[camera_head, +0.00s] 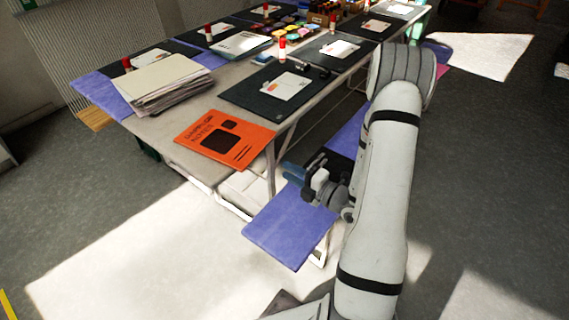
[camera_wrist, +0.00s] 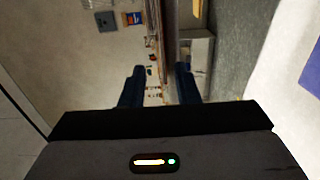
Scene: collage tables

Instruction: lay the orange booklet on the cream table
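The orange booklet (camera_head: 212,143), with dark printing on its cover, lies flat at the near corner of the cream table (camera_head: 158,126) in the head view. It reaches the table's front edge; I cannot tell whether part of it overhangs. My gripper (camera_head: 303,168) is to the right of the booklet, beyond the table's edge and apart from it. In the wrist view my gripper (camera_wrist: 160,88) has its two dark fingers spread, with nothing held between them. The booklet cannot be made out in the wrist view.
A stack of papers (camera_head: 164,82) lies left of the booklet, and a black mat (camera_head: 250,97) with a white card lies behind it. Red-capped glue sticks and more mats stand further back. A purple bench seat (camera_head: 290,225) is below my gripper. Open floor lies at the right.

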